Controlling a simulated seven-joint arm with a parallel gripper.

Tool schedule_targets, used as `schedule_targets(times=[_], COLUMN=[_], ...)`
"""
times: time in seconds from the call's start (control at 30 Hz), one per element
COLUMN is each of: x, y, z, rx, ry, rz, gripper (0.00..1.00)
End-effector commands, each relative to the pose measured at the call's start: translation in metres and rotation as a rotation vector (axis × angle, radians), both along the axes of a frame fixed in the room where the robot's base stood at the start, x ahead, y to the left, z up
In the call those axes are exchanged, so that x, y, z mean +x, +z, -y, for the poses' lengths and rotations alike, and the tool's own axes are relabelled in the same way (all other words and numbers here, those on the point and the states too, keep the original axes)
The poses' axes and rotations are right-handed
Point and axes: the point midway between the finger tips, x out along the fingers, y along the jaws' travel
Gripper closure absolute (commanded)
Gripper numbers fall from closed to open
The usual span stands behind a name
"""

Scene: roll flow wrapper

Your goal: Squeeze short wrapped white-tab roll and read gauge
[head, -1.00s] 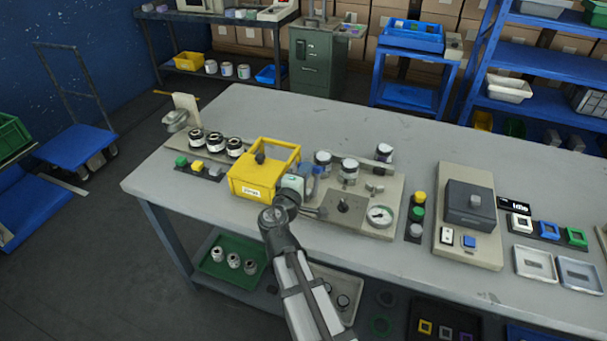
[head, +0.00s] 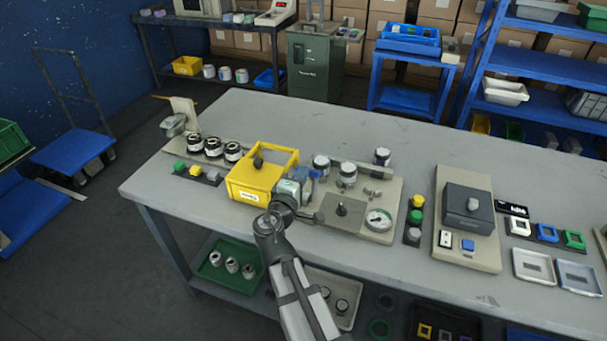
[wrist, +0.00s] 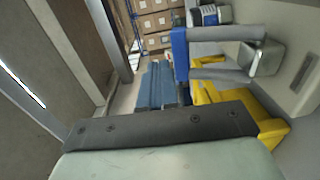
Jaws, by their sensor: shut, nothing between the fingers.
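My gripper (head: 312,175) is shut and empty. In the head view it hangs over the bench between the yellow bin (head: 246,196) and the beige board with the wrapped rolls. One wrapped roll (head: 320,166) stands just beyond it. A second roll (head: 347,175) stands a little to its right, and a third (head: 382,157) farther back. Tab colours are too small to tell. The round white gauge (head: 378,220) is at the board's front right; its reading is not legible.
Three dark-ended rolls (head: 213,147) stand at the bench's left, behind coloured buttons (head: 195,172). A grey knob plate (head: 341,211) lies left of the gauge. A button column (head: 416,218) and a dark box device (head: 468,205) are on the right.

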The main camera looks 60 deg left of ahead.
Motion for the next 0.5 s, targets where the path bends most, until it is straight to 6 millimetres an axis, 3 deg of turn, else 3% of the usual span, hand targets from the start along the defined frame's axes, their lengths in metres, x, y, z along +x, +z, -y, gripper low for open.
schedule_targets(times=[0.2, 0.5], x=[-0.031, -0.065], y=[0.017, 0.037], z=[0.034, 0.067], rx=[0.002, 0.000], ry=[0.006, 0.006], rz=[0.000, 0.000], gripper=[1.00, 1.00])
